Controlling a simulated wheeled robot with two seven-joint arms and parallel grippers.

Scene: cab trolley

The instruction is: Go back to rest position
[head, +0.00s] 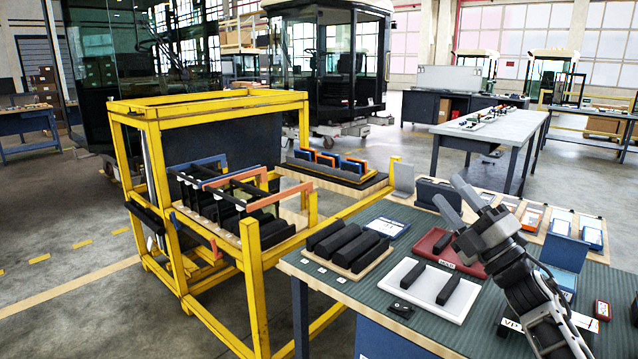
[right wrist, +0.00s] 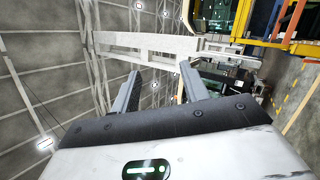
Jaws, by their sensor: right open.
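My right gripper (head: 447,189) is raised above the right-hand workbench in the head view, its arm coming in from the lower right. Its two grey fingers are apart, with nothing between them. In the right wrist view the same gripper (right wrist: 159,70) also shows open and empty, its fingers pointing out into the hall and up toward the roof. My left gripper is not in the head view.
The workbench (head: 392,205) holds a white tray (head: 412,306) with two black bars, a wooden board with several black blocks (head: 348,248) and a red case (head: 425,247). A yellow trolley (head: 251,290) stands close on its left. Open floor (head: 60,235) lies farther left.

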